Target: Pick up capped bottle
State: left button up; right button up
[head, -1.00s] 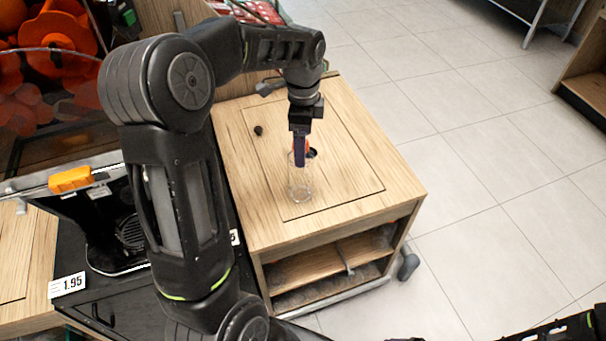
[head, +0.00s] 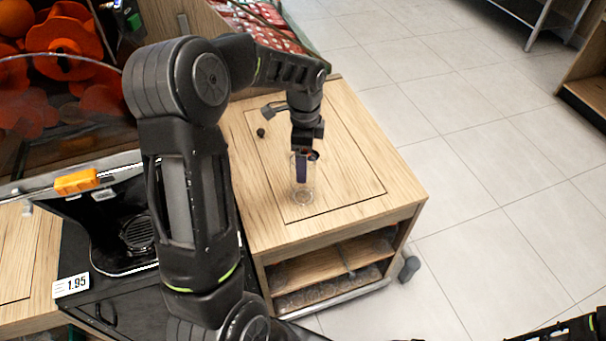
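A clear bottle (head: 303,195) stands upright on the wooden top of a cabinet (head: 355,205) in the head view. My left gripper (head: 301,180) points down at the bottle's upper part. One dark purple finger shows in front of the bottle or overlaps it; the other finger is hidden, so I cannot tell whether the gripper has closed on it. The bottle's cap is mostly hidden behind the gripper. Only a part of my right arm shows at the bottom right edge, and its gripper is out of view.
A small dark round thing (head: 261,132) lies on the cabinet top, left of the bottle. The orange juicer machine (head: 65,50) stands at the left, with a price tag (head: 71,284) below. Open shelves are under the cabinet top. Tiled floor lies clear to the right.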

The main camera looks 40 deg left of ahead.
pick_arm(q)
notch_tip(320, 180, down, 3)
jog(key=shift+r, duration=0.15)
jog(key=shift+c, duration=0.3)
jog(key=c, duration=1.4)
